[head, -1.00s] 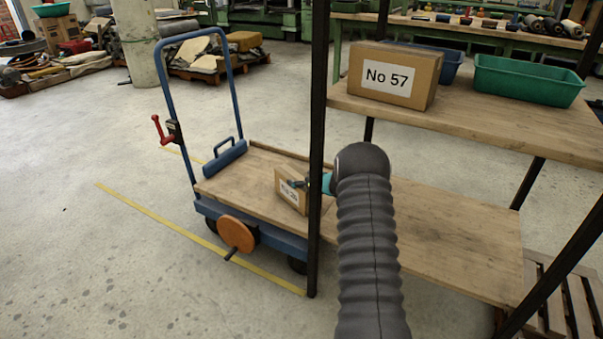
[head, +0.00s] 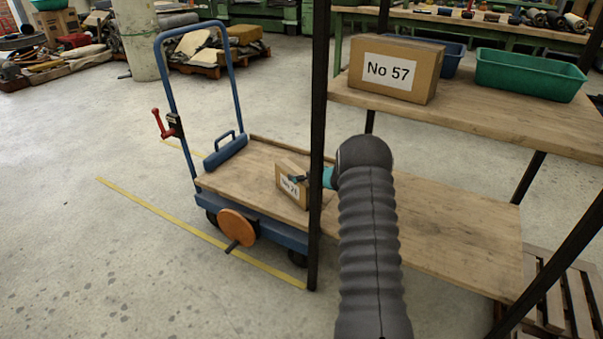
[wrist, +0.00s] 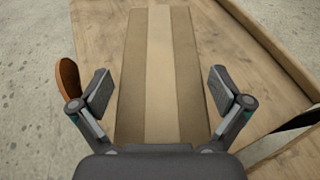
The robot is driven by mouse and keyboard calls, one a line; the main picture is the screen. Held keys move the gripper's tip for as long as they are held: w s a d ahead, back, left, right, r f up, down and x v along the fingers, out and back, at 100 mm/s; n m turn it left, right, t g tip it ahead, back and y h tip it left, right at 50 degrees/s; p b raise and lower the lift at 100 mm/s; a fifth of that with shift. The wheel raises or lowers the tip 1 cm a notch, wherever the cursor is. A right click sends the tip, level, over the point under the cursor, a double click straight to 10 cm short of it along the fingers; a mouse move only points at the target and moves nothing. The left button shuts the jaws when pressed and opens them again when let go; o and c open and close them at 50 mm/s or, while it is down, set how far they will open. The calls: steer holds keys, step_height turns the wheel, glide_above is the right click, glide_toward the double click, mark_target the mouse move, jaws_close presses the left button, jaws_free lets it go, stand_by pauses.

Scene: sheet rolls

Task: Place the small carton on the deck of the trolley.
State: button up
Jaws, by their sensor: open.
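The small carton (head: 290,188), brown with a white number label, stands on the wooden deck of the trolley (head: 236,184), near the deck's right end in the head view. In the wrist view the carton (wrist: 162,75) shows its taped top between the fingers. My gripper (wrist: 160,92) is open, with one finger on each side of the carton and a visible gap at both.
A black rack post (head: 317,150) stands just right of the carton. The rack's upper shelf holds a large carton marked No 57 (head: 410,75) and a green bin (head: 528,76). The trolley's blue handle (head: 158,75) rises at the left.

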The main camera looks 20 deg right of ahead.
steer(key=v, duration=1.1)
steer(key=shift+s+d, duration=0.15)
steer(key=shift+s, duration=0.05)
stand_by(0.9)
